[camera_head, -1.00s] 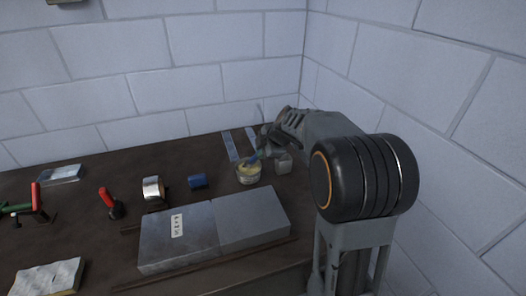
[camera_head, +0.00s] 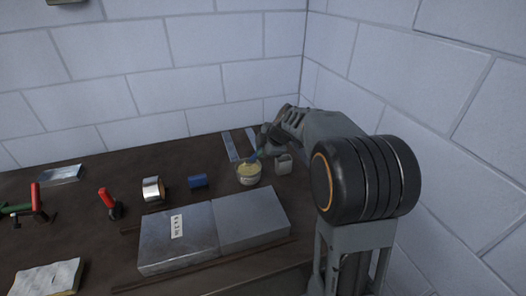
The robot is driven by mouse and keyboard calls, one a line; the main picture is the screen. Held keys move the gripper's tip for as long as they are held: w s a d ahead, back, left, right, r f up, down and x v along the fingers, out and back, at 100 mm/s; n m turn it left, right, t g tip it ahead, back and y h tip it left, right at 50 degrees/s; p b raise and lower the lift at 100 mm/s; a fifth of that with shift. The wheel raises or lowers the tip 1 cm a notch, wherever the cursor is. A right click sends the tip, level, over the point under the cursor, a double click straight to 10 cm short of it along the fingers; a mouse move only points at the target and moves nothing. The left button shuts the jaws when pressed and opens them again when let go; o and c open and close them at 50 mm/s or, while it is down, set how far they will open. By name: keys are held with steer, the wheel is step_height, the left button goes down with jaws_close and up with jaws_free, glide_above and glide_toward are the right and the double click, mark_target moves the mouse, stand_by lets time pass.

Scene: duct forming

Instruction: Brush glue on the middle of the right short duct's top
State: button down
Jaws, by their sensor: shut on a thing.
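Two short grey metal ducts lie end to end on the dark table: the left short duct (camera_head: 178,240) with a white label, and the right short duct (camera_head: 251,217), its top bare. A small glue pot (camera_head: 249,175) with yellowish contents stands behind the right duct. My gripper (camera_head: 264,143) is above and just right of the pot, shut on a blue brush (camera_head: 254,156). The brush points down and left to the pot's rim; its tip is too small to make out. My arm partly hides the gripper's fingers.
A small grey cup (camera_head: 284,164) stands right of the pot, and flat metal strips (camera_head: 230,146) lie behind. A blue roll (camera_head: 198,181), a silver tape roll (camera_head: 153,189), a red-handled tool (camera_head: 108,201) and a cloth (camera_head: 48,278) are to the left.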

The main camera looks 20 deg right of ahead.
steer(key=shift+r+p, duration=0.95)
steer(key=shift+r, duration=2.1)
steer(key=shift+f, duration=0.1)
steer(key=shift+f+b, duration=1.2)
steer(key=shift+f, duration=2.25)
